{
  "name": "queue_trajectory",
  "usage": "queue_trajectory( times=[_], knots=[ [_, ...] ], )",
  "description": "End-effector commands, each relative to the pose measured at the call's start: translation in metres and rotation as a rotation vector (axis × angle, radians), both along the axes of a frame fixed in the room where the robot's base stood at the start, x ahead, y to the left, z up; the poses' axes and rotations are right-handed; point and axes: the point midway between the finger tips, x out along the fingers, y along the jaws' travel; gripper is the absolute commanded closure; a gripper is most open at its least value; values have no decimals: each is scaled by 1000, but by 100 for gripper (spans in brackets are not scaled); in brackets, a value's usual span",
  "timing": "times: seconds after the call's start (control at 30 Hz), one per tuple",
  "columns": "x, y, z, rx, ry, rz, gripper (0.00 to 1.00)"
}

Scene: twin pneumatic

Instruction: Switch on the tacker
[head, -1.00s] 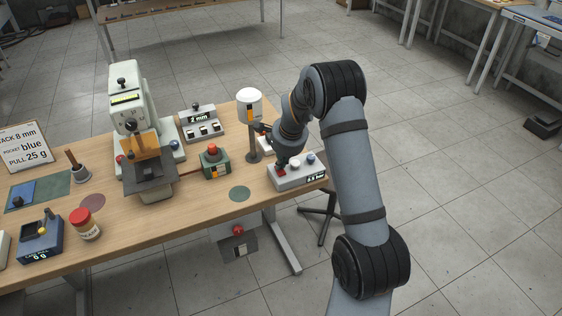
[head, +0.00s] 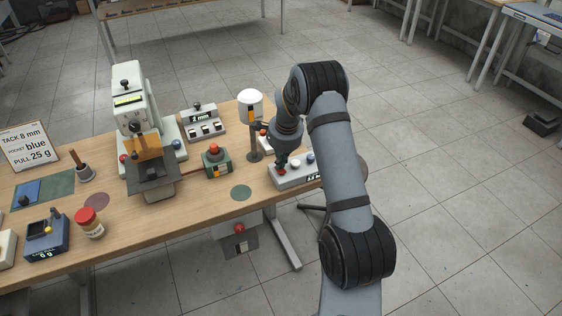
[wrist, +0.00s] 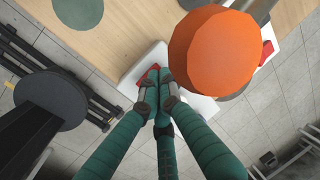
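The white machine with a lit display (head: 128,98), which I take to be the tacker, stands on the wooden bench. A grey-white box (head: 291,180) with red, white and blue knobs sits at the bench's right end. My gripper (head: 281,165) points down at this box, right over the red knob (head: 282,172). In the wrist view the fingertips of my gripper (wrist: 160,78) are together, with nothing visible between them. The red knob (wrist: 152,74) shows beside the tips and is partly hidden, so contact cannot be told.
A white-topped post (head: 250,105) stands close left of my arm. A large orange rounded thing (wrist: 212,52) fills the wrist view's upper right. A green box with a red button (head: 216,160) and a "2 mm" panel (head: 201,124) stand left. A red-button box (head: 239,238) hangs below the bench.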

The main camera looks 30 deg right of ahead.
Motion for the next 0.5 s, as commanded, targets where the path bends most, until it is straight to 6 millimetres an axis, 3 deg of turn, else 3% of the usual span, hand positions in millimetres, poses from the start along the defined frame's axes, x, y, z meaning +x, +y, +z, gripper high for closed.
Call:
queue_trajectory(
  times=[0.23, 0.5],
  knots=[
    [-17, 1, -8, 6, 20, -4, 100],
    [-22, 1, -8, 7, 24, -5, 100]
  ],
)
